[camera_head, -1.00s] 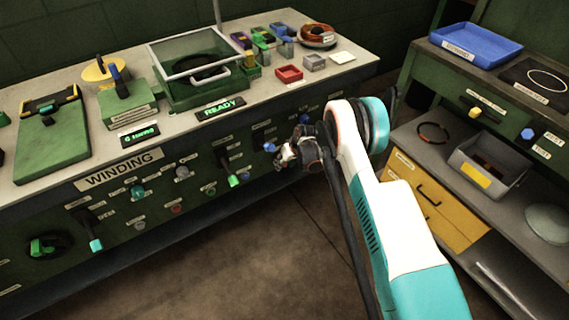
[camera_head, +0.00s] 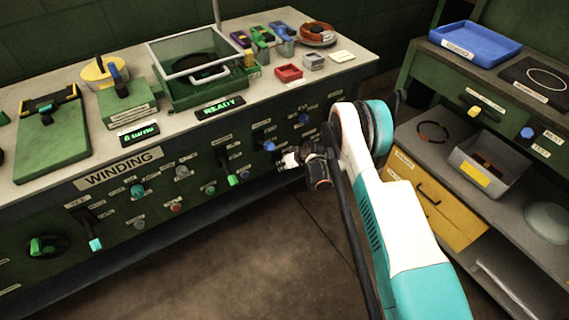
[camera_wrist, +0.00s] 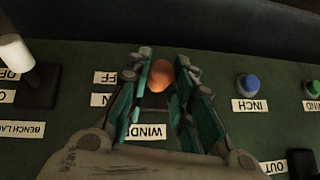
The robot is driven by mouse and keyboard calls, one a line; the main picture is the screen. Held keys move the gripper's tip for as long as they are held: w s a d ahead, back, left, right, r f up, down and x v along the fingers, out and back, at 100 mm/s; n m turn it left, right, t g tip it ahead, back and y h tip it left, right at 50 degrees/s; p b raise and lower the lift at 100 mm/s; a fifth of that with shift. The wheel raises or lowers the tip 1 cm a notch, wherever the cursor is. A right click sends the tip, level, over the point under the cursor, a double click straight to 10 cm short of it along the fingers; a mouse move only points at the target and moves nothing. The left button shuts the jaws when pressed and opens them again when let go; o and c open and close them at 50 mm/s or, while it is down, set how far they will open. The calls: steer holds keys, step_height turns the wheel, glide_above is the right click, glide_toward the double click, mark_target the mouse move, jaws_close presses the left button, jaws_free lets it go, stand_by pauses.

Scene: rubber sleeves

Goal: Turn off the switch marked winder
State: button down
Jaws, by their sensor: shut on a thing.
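The winder switch shows in the wrist view as a rounded orange knob (camera_wrist: 160,76) on the green panel. A partly covered label reading "WINDE" (camera_wrist: 146,131) sits below it in that view. Partly covered labels ending in "FF" and "N" sit to its left. My gripper (camera_wrist: 168,82) is shut on the orange knob, with a finger on either side of it. In the head view my gripper (camera_head: 306,165) is at the right part of the winding bench front. The knob is hidden there, and I cannot tell the switch's position.
In the wrist view a white handle on a black plate (camera_wrist: 38,86) stands left, by a "BENCH LA" label. A blue button (camera_wrist: 248,86) labelled INCH is right. In the head view a blue-tipped lever (camera_head: 268,145) is close to my gripper. Floor in front is clear.

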steer(key=c, duration=1.4)
jaws_free()
steer(key=v, duration=1.2)
